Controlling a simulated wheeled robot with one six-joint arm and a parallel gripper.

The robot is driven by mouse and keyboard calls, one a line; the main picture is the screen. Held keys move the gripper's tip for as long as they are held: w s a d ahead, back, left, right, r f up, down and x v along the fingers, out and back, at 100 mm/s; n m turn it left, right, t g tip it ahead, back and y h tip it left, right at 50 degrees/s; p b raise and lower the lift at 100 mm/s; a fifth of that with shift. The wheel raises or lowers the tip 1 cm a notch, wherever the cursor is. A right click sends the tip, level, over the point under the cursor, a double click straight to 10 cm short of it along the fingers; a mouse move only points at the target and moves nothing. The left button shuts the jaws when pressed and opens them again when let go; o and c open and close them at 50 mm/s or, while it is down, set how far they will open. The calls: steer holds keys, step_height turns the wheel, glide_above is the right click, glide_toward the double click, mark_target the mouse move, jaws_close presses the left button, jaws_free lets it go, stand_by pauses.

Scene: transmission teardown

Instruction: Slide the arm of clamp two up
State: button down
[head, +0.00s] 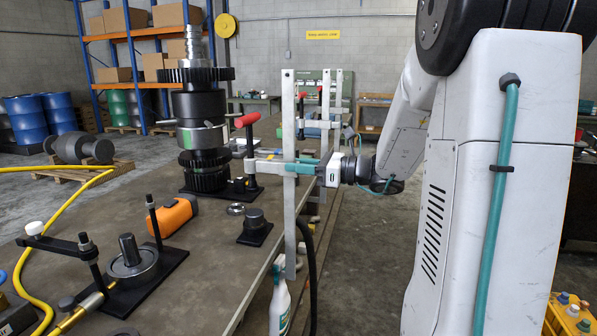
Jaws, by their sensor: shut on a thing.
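The nearest clamp has a tall pale upright bar (289,225) at the table's right edge. Its sliding arm (268,168) crosses the bar level and reaches left over the table. A screw with a red handle (247,119) stands upright at the arm's left end, its lower end close to a black base plate; I cannot tell whether they touch. My gripper (305,165) has teal fingers and is shut on the sliding arm beside the bar, coming in from the right. The exact grip is partly hidden. No number shows on the clamp.
A gear stack (201,105) stands left of the clamp. Further clamps (325,110) with red handles line the edge behind. An orange box (173,216), a black block (255,226) and a black fixture (130,265) lie on the table (200,285). A spray bottle (279,305) hangs by the edge.

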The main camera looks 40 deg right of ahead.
steer(key=c, duration=1.3)
jaws_free()
steer(key=shift+r, duration=0.1)
steer(key=shift+s+d, duration=0.1)
steer(key=shift+s, duration=0.05)
steer(key=v, duration=0.7)
steer(key=shift+s+d, duration=0.15)
steer(key=shift+s, duration=0.1)
